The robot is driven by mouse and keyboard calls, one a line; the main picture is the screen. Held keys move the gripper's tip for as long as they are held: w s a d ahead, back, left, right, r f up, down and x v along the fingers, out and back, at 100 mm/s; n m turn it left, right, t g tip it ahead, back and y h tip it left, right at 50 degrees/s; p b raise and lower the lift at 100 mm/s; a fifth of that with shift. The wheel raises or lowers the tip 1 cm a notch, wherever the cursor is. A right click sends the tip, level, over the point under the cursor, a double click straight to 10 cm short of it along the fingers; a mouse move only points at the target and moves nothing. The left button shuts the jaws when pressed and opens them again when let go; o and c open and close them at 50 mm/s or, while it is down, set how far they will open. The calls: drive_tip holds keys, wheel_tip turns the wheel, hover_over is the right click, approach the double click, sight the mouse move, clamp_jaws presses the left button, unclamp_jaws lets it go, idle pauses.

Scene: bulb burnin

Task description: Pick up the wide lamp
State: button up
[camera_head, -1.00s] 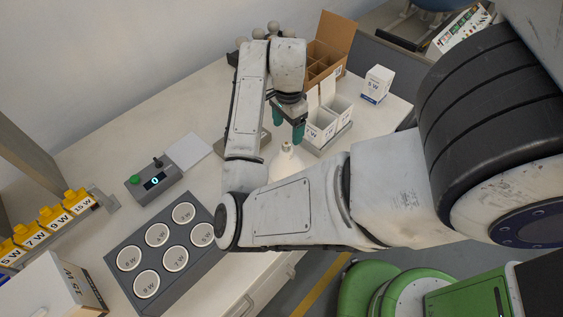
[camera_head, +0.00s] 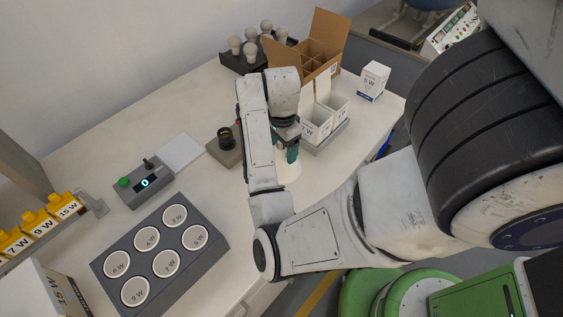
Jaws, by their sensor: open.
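A white wide lamp (camera_head: 288,172) stands on the table with its broad white part low. Its upper end is hidden behind my gripper. My gripper (camera_head: 286,150) points down right at the lamp's top, with a teal finger showing on the right. The fingers are open; I cannot tell whether they are around the lamp's neck or just above it. My forearm covers part of the left side.
Behind are open white boxes (camera_head: 314,127) in a grey tray, a divided cardboard box (camera_head: 322,48) and a bulb rack (camera_head: 233,62). A black socket on a grey block (camera_head: 226,152), a switch box (camera_head: 143,186) and a labelled holder tray (camera_head: 200,272) lie left.

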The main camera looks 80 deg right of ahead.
drive_tip(key=shift+c, duration=0.3)
clamp_jaws()
idle(0.3)
